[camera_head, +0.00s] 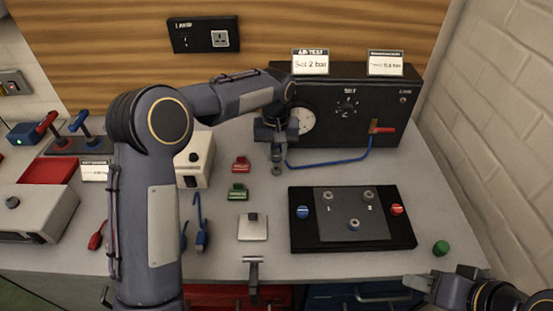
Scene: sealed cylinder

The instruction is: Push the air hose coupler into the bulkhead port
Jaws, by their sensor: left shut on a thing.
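My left gripper (276,152) points down in front of the black test unit and is shut on the air hose coupler (277,170), whose grey end shows just below the fingers. The blue air hose (330,163) runs from it to a fitting by the red lever on the test unit. The coupler is held left of the black fixture (299,243), apart from it. The fixture's grey plate bears several round metal fittings, one of them (353,225) at the front; which is the bulkhead port I cannot tell. My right gripper (444,287) is at the bottom right, seemingly empty; its jaw opening is unclear.
The black test unit (345,100) stands at the back. A red clip (241,164), a green clip (238,192) and a pale square block (253,228) lie left of the fixture. A green cap (441,248) lies at right.

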